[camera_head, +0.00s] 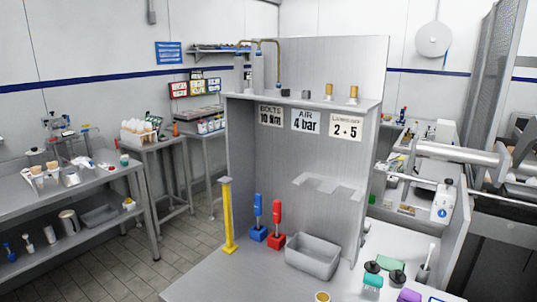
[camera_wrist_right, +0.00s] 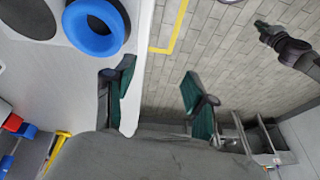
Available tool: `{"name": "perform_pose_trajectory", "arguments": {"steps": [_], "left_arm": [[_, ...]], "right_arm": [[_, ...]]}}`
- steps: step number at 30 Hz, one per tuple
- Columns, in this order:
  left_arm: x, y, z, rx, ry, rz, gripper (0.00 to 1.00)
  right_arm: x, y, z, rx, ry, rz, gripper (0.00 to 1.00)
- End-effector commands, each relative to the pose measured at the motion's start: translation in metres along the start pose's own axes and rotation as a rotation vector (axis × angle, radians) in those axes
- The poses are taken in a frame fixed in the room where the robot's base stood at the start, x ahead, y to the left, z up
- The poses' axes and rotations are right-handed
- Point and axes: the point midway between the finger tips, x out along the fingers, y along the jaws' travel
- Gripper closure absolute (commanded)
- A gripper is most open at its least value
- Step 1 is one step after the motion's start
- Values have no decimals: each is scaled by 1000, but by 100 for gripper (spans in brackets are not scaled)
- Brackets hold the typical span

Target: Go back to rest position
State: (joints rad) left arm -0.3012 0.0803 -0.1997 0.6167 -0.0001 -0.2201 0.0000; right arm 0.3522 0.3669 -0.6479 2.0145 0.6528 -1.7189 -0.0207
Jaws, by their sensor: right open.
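My right gripper (camera_wrist_right: 158,90) shows in the right wrist view. Its two dark fingers with green pads stand wide apart, and nothing is between them. One finger is by the edge of a pale surface (camera_wrist_right: 135,50), and the other is over the tiled floor. No gripper shows in the head view.
The grey worktop (camera_head: 210,280) holds a yellow post (camera_head: 228,215), blue (camera_head: 258,215) and red (camera_head: 276,222) handled tools, and a grey bin (camera_head: 313,255). A blue ring (camera_wrist_right: 72,30) is near the right gripper. Floor (camera_head: 110,275) is clear at left.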

Motion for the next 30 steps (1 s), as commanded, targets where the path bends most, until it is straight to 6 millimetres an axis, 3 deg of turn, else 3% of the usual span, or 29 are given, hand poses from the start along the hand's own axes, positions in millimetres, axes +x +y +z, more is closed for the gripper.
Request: {"name": "perform_pose_trajectory", "arguments": {"steps": [1,5,12,25,26,30], "left_arm": [[0,0,0,0,0,0,100],[0,0,-1,0,1,0,100],[0,0,-1,1,2,0,100],[0,0,-4,1,7,0,100],[0,0,-4,1,7,0,100],[1,0,-4,1,7,0,100]], "right_arm": [[6,-14,12,50,31,-10,44],[10,-28,45,209,95,29,44],[4,-30,109,429,105,137,44],[-21,-33,208,661,13,320,44],[-20,-32,213,669,5,328,44],[17,-23,213,662,-4,317,44]]}}
